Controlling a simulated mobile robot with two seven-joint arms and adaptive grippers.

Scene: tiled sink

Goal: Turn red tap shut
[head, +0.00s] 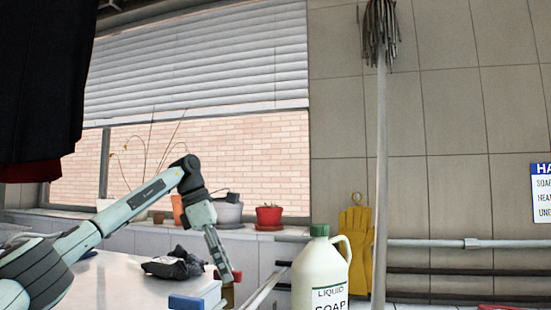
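My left gripper (225,272) hangs down from my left arm, over the right end of the white counter (110,275). It is seen edge-on and small, so I cannot tell whether its fingers are open or shut. A small red part (217,274) shows right beside its fingertips, partly hidden by them; it may be the red tap, but its shape is not clear. Another sliver of red (498,307) shows at the bottom right edge, cut off by the frame. My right gripper is not in view.
A white liquid soap jug (320,272) with a green cap stands right of the gripper. A mop (381,150) and yellow gloves (356,245) are behind it. A dark crumpled cloth (178,264) and a blue item (187,302) lie left. Pots, including a red one (268,217), line the sill.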

